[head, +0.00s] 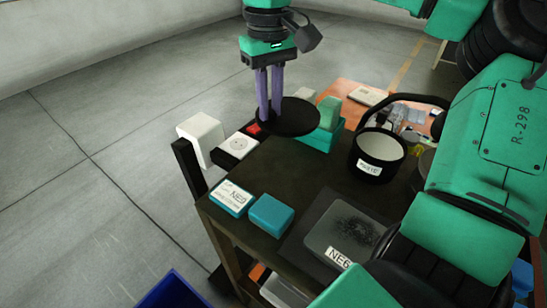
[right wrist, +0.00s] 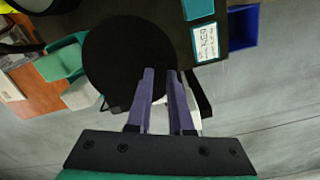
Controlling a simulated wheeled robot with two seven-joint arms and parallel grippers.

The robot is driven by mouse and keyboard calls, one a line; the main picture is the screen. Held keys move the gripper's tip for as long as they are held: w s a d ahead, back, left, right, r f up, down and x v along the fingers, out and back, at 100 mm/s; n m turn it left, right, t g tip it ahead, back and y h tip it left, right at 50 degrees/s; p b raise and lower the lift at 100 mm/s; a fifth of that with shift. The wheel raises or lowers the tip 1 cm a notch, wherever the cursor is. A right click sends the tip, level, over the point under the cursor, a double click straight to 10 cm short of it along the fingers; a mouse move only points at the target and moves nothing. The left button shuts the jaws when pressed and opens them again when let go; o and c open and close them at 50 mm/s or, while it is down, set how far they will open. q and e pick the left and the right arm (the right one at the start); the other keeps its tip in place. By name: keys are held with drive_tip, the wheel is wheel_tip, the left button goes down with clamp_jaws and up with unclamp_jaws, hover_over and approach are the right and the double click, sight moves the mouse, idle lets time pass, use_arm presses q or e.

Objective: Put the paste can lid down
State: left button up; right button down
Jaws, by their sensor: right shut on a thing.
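My right gripper (head: 270,122) points down over the far left part of the dark bench, its purple fingers shut on the edge of the paste can lid (head: 297,117). The lid is a flat, round black disc, roughly level. It also shows in the right wrist view (right wrist: 122,60) beyond the fingertips (right wrist: 161,72). It seems held above the bench; its exact height is hard to tell. The paste can (head: 378,160) is black with a white label and an arched black handle. It stands open, to the right of the lid. My left gripper is not in view.
A socket strip with a red switch (head: 238,146) and a white box (head: 200,136) are left of the lid. A green block (head: 325,137) is partly behind it. The bench middle (head: 290,176) is bare.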

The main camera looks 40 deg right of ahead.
wheel_tip(320, 180, down, 14)
drive_tip(key=shift+f+p, duration=0.2)
drive_tip(key=shift+p, duration=0.6)
drive_tip(key=shift+w+f, duration=0.1)
drive_tip(key=shift+f, duration=0.1)
drive_tip(key=shift+f+b, duration=0.15)
drive_tip(key=shift+b, duration=0.15)
drive_tip(key=c, duration=0.8)
unclamp_jaws()
drive_tip(key=shift+r, duration=0.4)
wheel_tip(320, 180, up, 12)
drive_tip(key=shift+f+b, duration=0.15)
drive_tip(key=shift+b, duration=0.2)
drive_tip(key=shift+f, duration=0.1)
